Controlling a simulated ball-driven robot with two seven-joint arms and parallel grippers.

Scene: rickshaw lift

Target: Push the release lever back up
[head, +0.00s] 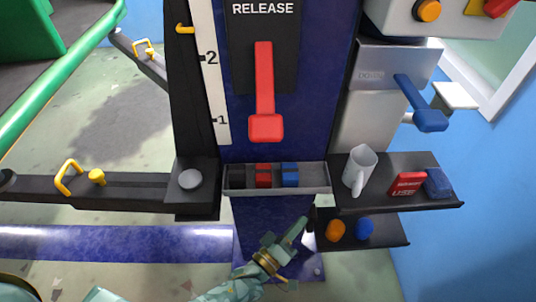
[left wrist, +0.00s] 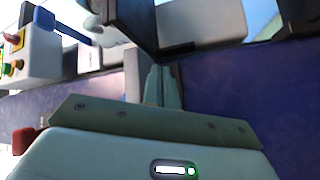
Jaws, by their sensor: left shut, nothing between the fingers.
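The red release lever (head: 265,92) hangs straight down on the blue column in the head view, with its wide handle at the bottom, under the word RELEASE. My left gripper (head: 299,228) is low in front of the column, below the lever and below the small tray. Its fingers point up and to the right; they are shut and empty, apart from the lever. In the left wrist view the closed fingers (left wrist: 163,88) point toward dark shelf-like parts. I cannot make out the release lever for certain there. My right gripper is not in view.
A tray (head: 235,190) with red and blue blocks juts out between gripper and lever. To the right, a shelf (head: 420,163) holds a grey mug (head: 359,170). A blue lever (head: 421,105) sticks out above it. A dark lift arm (head: 130,188) extends left.

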